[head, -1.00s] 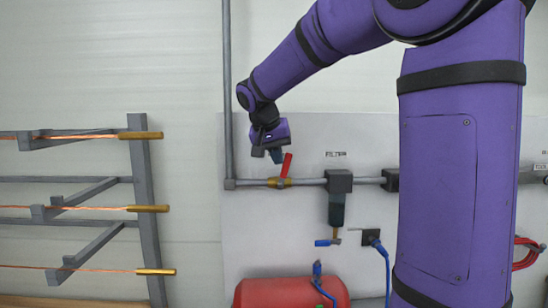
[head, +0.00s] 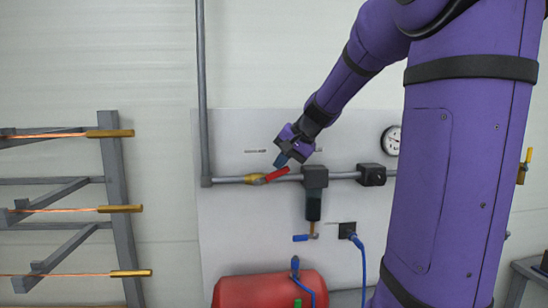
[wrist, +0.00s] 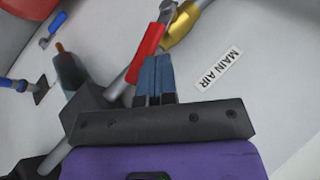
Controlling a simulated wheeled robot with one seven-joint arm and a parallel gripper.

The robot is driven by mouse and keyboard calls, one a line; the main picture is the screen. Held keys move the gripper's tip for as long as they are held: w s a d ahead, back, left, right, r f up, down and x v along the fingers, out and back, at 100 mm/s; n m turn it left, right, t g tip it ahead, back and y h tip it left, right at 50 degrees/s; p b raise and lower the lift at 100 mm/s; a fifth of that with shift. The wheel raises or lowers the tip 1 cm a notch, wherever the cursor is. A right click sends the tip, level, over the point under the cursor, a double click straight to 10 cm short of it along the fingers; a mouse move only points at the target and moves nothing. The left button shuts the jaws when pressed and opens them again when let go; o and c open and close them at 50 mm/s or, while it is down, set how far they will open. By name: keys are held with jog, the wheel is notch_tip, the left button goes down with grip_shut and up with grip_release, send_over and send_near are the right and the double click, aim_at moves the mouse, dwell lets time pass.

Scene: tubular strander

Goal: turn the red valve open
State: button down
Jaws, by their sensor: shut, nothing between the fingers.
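The red valve handle (head: 277,173) sits on a brass valve body (head: 254,179) in the grey pipe. The handle points right, tilted slightly up from the pipe's line. My gripper (head: 281,160) is shut and empty, just above the handle. I cannot tell for sure whether the fingers touch the handle.
A black filter unit (head: 314,177) and another block (head: 371,175) sit on the pipe to the right. A gauge (head: 391,140) is farther right. A red tank (head: 268,291) stands below. A rack with copper wires (head: 120,200) is at left. A "MAIN AIR" label (wrist: 218,68) is on the panel.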

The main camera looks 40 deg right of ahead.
aim_at(288, 171)
jog(key=shift+s+d+f+t+y, duration=0.3)
jog(key=shift+d+f+t+y, duration=0.15)
jog(key=shift+f+y, duration=0.25)
jog(key=shift+s+d+f, duration=0.15)
jog(key=shift+f, duration=0.25)
jog(key=shift+s+d+f, duration=0.1)
jog(key=shift+d+f, duration=0.05)
jog(key=shift+f, duration=0.4)
jog(key=shift+r, duration=0.55)
notch_tip(288, 171, up, 3)
jog(key=shift+f, duration=0.1)
jog(key=s+d+f+v, duration=0.1)
jog(key=v, duration=0.9)
jog(key=shift+d+f, duration=0.15)
jog(key=shift+d, duration=0.05)
